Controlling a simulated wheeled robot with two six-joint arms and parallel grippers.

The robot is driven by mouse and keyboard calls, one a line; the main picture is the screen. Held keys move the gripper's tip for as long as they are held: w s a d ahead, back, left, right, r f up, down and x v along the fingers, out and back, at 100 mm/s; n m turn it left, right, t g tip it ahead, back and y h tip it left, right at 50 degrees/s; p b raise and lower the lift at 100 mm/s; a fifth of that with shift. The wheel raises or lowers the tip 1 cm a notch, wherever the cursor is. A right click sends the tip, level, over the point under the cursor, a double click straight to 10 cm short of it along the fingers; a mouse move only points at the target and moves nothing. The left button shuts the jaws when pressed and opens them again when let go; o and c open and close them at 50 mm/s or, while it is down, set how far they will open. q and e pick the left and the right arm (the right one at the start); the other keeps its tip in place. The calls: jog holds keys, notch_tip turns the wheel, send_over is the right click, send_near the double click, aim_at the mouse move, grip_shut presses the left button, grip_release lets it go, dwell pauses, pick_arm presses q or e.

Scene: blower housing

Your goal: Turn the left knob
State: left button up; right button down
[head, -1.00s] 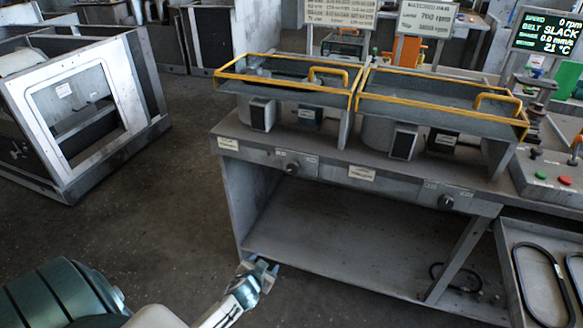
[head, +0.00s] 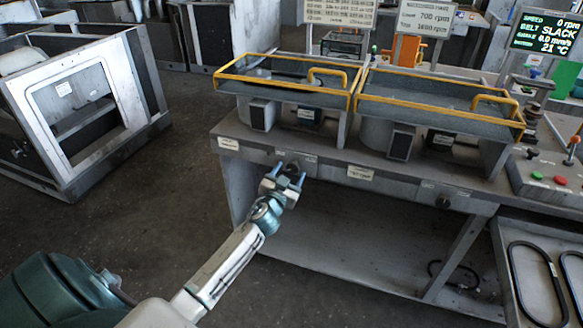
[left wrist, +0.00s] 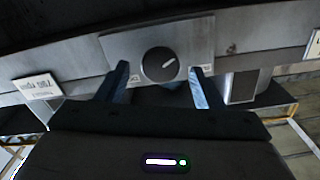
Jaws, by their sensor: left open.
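The left knob (left wrist: 159,65) is a round dark knob with a white pointer line, on a light plate on the front edge of the bench. In the left wrist view it sits between the two open fingers of my left gripper (left wrist: 160,85), with a gap on each side. In the head view my left gripper (head: 287,180) is in front of the left knob and mostly hides it. The right knob (head: 443,202) is on the same bench front, farther right. My right gripper is not in view.
The bench (head: 400,181) carries two yellow-railed covers (head: 285,75). A control box (head: 545,180) with green and red buttons stands at the right, above a tray with black belts (head: 535,275). A grey frame housing (head: 85,110) stands on the floor at the left.

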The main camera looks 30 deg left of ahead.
pick_arm(q)
jog(key=shift+x, duration=1.15)
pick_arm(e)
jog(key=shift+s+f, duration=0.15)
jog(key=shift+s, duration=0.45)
pick_arm(q)
jog(key=c, duration=1)
jog(key=shift+o, duration=0.2)
jog(key=shift+m, duration=0.3)
